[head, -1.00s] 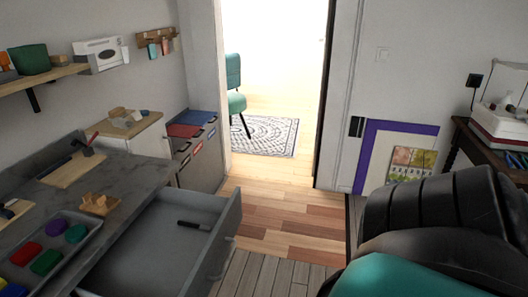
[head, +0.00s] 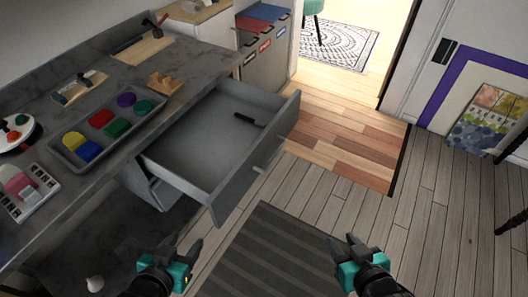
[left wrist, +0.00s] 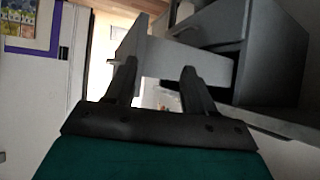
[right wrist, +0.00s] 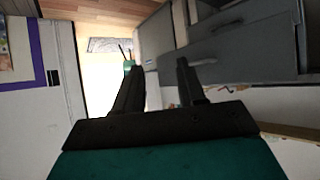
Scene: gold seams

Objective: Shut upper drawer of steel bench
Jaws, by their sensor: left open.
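The upper drawer (head: 262,158) of the grey steel bench (head: 205,72) is pulled far out. A small dark object (head: 248,119) lies inside it near the far side. The drawer front has a handle (head: 268,156). My left gripper (head: 174,254) is open and empty, low in front of the bench and apart from the drawer. The drawer also shows beyond its fingers in the left wrist view (left wrist: 205,66). My right gripper (head: 343,240) is open and empty to the right, over the floor mat. Bench drawer fronts show beyond it in the right wrist view (right wrist: 235,48).
A tray (head: 62,150) of several coloured blocks, a wooden holder (head: 163,83) and other small items sit on the bench top. A dark striped mat (head: 275,245) lies on the floor. The floor right of the drawer is clear up to the doorway.

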